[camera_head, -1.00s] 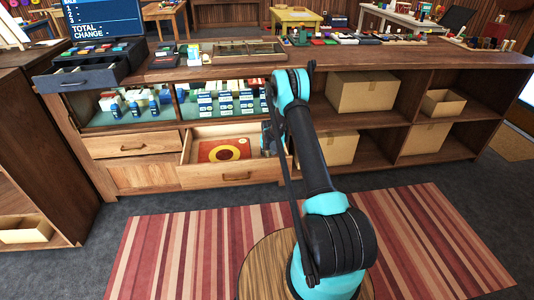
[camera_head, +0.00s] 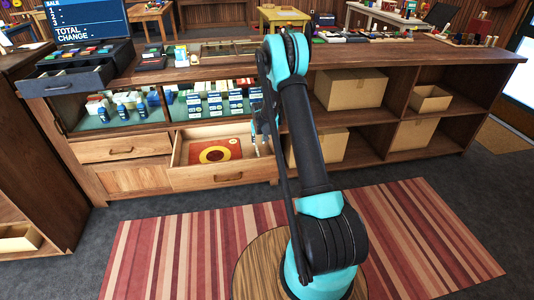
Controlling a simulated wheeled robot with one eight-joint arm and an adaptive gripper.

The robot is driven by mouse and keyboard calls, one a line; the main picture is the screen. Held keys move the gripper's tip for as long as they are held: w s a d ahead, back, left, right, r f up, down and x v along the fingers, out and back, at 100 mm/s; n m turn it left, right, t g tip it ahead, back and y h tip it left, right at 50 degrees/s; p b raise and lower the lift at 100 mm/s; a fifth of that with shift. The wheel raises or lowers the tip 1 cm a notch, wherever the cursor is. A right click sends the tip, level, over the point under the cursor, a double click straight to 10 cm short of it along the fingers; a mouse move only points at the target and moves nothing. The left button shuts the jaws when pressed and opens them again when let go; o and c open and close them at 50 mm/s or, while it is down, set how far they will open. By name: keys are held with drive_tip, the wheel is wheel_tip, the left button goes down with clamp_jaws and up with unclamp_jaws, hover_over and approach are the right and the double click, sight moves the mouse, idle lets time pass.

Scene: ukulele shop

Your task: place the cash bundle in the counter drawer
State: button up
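The counter drawer (camera_head: 219,179) is pulled open in the lower front of the wooden counter. A flat red item with a yellow ring (camera_head: 215,150) lies inside it. My gripper (camera_head: 262,148) is at the right end of the open drawer, partly hidden behind my arm. Its fingers point down, and whether they are apart or hold something is too small to tell. I cannot make out a cash bundle; my arm hides the drawer's right end. A dark till drawer (camera_head: 66,84) is also open on the counter top at left.
Cardboard boxes (camera_head: 350,90) sit in the right shelves. Small bottles and boxes (camera_head: 214,103) fill the shelf above the drawer. Goods stand along the counter top (camera_head: 420,56). A striped rug (camera_head: 180,245) covers the clear floor in front.

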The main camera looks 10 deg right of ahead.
drive_tip(key=s+d+r, duration=0.2)
drive_tip(key=s+r, duration=1.7)
drive_tip(key=s, duration=2.9)
drive_tip(key=shift+s+d+f, duration=0.25)
drive_tip(key=shift+s+d, duration=0.15)
